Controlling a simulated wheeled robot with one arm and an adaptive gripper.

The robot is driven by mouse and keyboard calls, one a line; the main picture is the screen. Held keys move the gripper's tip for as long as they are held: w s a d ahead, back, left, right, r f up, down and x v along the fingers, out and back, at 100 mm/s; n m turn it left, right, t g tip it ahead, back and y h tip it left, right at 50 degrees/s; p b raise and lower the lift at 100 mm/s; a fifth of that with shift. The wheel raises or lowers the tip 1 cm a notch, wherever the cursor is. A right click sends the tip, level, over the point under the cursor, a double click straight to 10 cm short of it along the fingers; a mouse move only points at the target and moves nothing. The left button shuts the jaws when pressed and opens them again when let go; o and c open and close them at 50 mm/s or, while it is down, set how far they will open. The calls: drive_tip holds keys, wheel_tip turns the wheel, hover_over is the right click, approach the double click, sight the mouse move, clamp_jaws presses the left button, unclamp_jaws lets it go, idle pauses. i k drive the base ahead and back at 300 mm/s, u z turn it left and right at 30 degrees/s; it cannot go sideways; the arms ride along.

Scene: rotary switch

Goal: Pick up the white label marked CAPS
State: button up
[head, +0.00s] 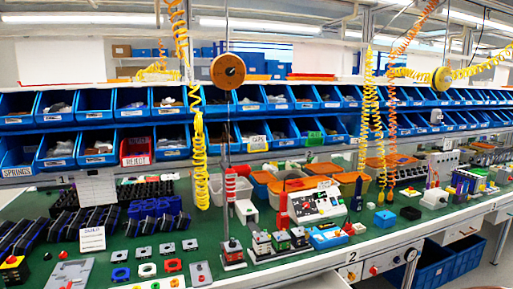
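A small white label (257,142) with dark letters is on the front of a blue bin in the lower bin row, just left of the picture's middle. Its letters are small and may read CAPS, but I cannot be sure. My gripper is not in view.
Two rows of blue bins (95,103) run along the back. Yellow coiled hoses (200,160) and an orange coil (392,120) hang in front. The green bench top (300,265) holds switch parts, a white control box (315,203) and orange-lidded tubs (300,184).

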sight(256, 143)
drive_tip(key=u, duration=1.95)
drive_tip(key=i, duration=1.25)
drive_tip(key=z, duration=0.5)
